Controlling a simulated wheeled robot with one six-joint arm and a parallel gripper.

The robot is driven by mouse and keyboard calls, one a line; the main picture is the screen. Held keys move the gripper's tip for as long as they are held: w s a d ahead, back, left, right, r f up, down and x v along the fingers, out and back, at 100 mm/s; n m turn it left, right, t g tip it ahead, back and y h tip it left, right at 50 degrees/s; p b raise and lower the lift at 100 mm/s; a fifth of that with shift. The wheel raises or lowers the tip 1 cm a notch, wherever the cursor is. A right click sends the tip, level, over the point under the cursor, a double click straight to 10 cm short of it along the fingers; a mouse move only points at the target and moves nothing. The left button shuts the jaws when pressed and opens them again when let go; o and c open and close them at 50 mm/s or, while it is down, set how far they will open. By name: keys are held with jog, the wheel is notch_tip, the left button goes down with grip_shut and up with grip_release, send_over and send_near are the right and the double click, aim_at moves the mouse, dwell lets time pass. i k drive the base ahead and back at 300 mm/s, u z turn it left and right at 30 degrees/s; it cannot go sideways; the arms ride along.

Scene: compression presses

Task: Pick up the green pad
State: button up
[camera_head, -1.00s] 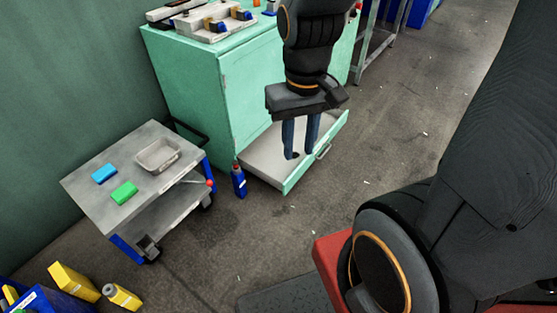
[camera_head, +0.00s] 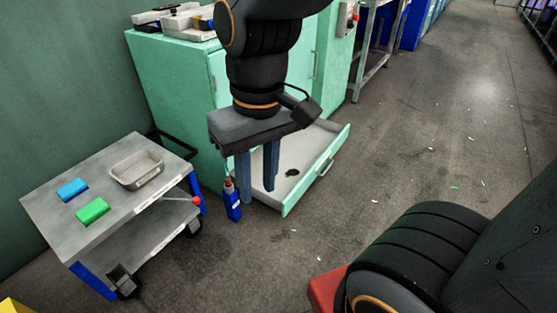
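The green pad (camera_head: 92,210) lies flat on the top shelf of a grey cart (camera_head: 120,208) at the left, near the cart's front edge. A blue pad (camera_head: 72,189) lies just behind it, apart from it. My gripper (camera_head: 258,184) hangs pointing down to the right of the cart, in front of the green cabinet. Its two blue fingers are apart with nothing between them. It is well away from the green pad.
A grey metal tray (camera_head: 137,170) sits on the cart's top. A blue bottle (camera_head: 232,202) stands on the floor between cart and cabinet. The green cabinet (camera_head: 172,98) has an open drawer (camera_head: 318,165) jutting out. The floor at right is mostly clear.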

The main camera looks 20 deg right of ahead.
aim_at(96, 209)
jog(key=z, duration=0.2)
jog(key=k, duration=0.4)
jog(key=u, duration=1.2)
jog(key=i, duration=1.3)
jog(key=z, duration=0.35)
